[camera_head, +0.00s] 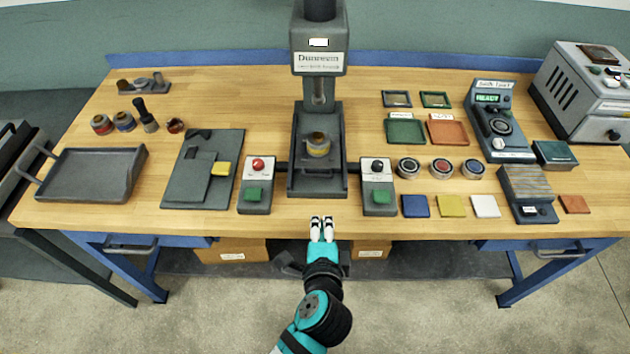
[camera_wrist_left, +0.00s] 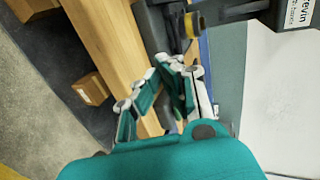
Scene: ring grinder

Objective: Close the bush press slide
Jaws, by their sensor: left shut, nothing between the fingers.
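The bush press (camera_head: 320,70) stands at the back middle of the bench, with the label "Dunrevin" on its head. Its dark slide (camera_head: 317,184) lies in the base below the ram and reaches towards the bench's front edge. A grey bush with a yellow band (camera_head: 318,150) sits on it under the ram; the band also shows in the wrist view (camera_wrist_left: 194,24). My left gripper (camera_head: 322,222) is shut and empty, just in front of the slide at the bench's front edge. In the wrist view its fingertips (camera_wrist_left: 178,64) point towards the press. My right gripper is not in view.
A red-button box (camera_head: 257,185) and a black-knob box (camera_head: 377,187) flank the press closely. A grey tray (camera_head: 95,172) and a dark plate (camera_head: 190,190) lie left. Several coloured tiles and round tins lie right. Cardboard boxes (camera_head: 235,250) stand below the bench.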

